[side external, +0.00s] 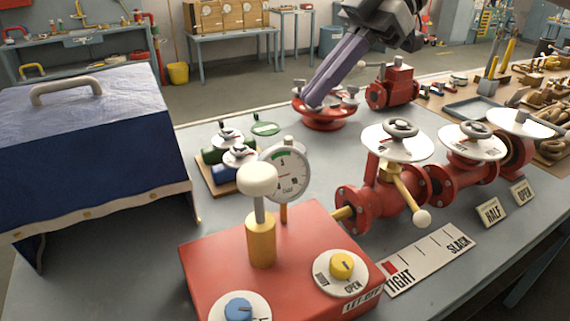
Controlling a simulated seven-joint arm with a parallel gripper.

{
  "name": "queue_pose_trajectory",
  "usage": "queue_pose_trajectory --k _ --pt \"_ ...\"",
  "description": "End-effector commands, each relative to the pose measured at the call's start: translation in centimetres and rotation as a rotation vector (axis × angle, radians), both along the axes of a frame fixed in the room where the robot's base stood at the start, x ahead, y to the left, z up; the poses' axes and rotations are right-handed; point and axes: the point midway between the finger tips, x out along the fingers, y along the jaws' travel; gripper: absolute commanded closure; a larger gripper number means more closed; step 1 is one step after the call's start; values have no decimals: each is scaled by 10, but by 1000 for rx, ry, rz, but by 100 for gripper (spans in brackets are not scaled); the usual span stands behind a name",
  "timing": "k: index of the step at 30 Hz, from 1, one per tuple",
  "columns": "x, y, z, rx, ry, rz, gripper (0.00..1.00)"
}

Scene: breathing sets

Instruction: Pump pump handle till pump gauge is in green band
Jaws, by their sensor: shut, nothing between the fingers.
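The pump handle (257,180) is a cream knob on a grey rod, standing up out of a brass cylinder (262,242) on a red box (215,262). The pump gauge (290,172) is a round white dial just behind and right of the knob, with a green band at its top. The knob covers part of the dial's left edge, and the needle is too small to read surely. My gripper (315,102) is shut and empty, its long purple fingers slanting down to the left. Its tips are over or near a red flange, behind and above the handle, well apart from it.
The red flange (323,120) has several bolts. Red valves with white discs (397,142) and a yellow lever (408,195) stand right. Yellow (342,265) and blue (238,310) knobs sit on the red box. A blue cover (90,130) stands left. Small valves (228,160) sit behind.

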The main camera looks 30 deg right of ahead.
Motion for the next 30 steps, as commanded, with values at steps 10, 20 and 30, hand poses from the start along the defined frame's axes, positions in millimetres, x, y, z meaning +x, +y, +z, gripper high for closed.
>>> queue_pose_trajectory --k 10,20,30 --pt "-5 -1 23 -4 25 -5 100" --pt "2 -1 45 -5 4 1 100" --pt "2 1 42 -5 6 1 100"
